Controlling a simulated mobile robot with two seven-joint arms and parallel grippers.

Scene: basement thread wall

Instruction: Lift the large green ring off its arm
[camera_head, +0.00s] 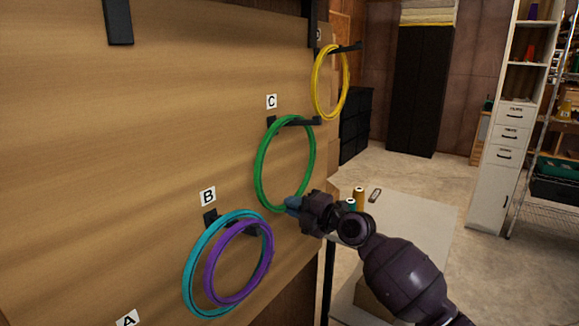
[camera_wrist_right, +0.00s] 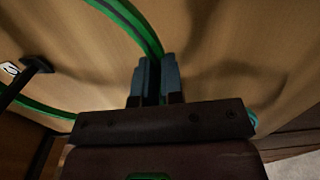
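The large green ring (camera_head: 258,172) hangs at label C, its top at the dark arm (camera_head: 300,122) that sticks out from the wooden board. My right gripper (camera_head: 290,204) is at the ring's lower right edge. In the right wrist view the green ring (camera_wrist_right: 135,22) runs down to the two blue-grey fingers (camera_wrist_right: 156,75), which stand close together with the ring's strand between their tips. The strand beyond the fingers is hidden. The dark arm (camera_wrist_right: 35,66) shows at the left there, clear of the fingers. My left gripper is not in view.
A teal ring (camera_head: 190,272) and a purple ring (camera_head: 209,275) hang at label B, below left. A yellow ring (camera_head: 316,85) hangs farther back. A pale table (camera_head: 425,215) with thread spools (camera_head: 359,198) stands right of the board. Open floor lies beyond.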

